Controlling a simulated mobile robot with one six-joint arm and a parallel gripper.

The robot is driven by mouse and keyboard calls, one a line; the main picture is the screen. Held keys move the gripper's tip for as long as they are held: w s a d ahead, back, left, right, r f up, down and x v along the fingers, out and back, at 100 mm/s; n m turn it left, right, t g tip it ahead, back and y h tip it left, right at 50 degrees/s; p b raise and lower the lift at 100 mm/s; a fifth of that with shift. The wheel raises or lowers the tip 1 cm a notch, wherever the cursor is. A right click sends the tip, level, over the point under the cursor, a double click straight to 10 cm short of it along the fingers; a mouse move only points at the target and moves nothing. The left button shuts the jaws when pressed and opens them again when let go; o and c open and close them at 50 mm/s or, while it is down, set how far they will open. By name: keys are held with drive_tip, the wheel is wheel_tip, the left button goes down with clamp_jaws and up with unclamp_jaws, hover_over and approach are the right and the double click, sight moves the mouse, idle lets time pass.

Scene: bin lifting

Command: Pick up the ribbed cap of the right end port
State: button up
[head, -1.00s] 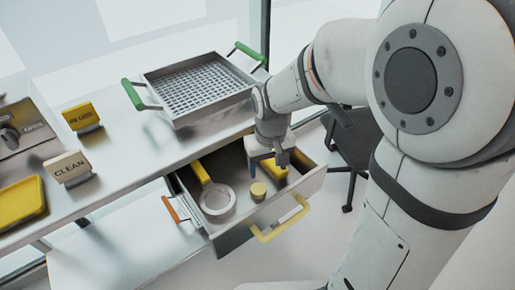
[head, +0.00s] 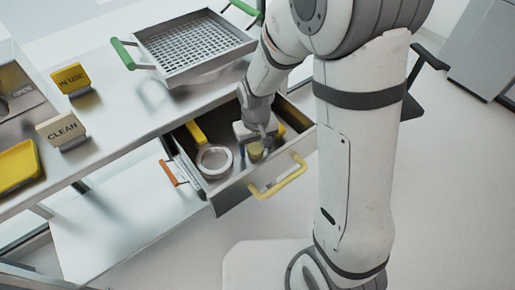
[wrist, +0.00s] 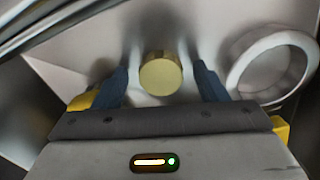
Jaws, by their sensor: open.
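A short round yellow-gold cap (head: 255,152) stands in the open drawer, and it also shows in the wrist view (wrist: 161,74). Ribs on it are too small to make out. My gripper (wrist: 161,68) is open, with one dark blue finger on each side of the cap. Gaps show between the cap and both fingers, so it is not gripped. In the head view my gripper (head: 261,143) is down inside the drawer, pointing downward and partly hiding the cap. No end port can be picked out with certainty.
The metal drawer (head: 234,193) has a yellow handle (head: 279,180). A pale ring (wrist: 240,82) lies beside the cap, with a yellow bar (head: 196,132) behind it. A green-handled basket (head: 192,48), a CLEAN sign (head: 61,130) and a yellow tray (head: 17,167) are on the counter.

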drive_tip(key=c, duration=1.1)
drive_tip(key=shift+o, duration=0.2)
drive_tip(key=shift+r, duration=0.2)
